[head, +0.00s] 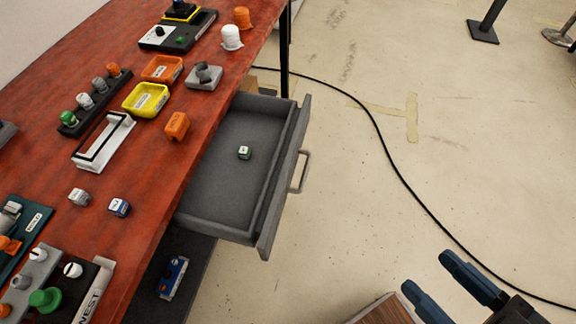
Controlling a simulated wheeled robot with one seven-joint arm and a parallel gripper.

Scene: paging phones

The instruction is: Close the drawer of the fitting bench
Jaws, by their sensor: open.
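The fitting bench (150,195) has a red-brown top and runs along the left of the head view. Its grey drawer (225,180) stands pulled out to the right from under the top. The drawer front (285,180) carries a metal bar handle (300,172). A small green and white cube (244,153) lies inside on the drawer floor. My gripper (425,274) shows at the lower right, its two dark blue fingers spread apart with nothing between them. It is apart from the drawer, to the right of and nearer than the handle.
Yellow (146,99) and orange (162,69) trays, knobs and small blocks stand on the bench top. A lower shelf holds a blue part (173,277). A black cable (385,150) crosses the floor. Floor (340,220) between drawer and gripper is clear. A wooden-topped object (385,310) shows at the bottom.

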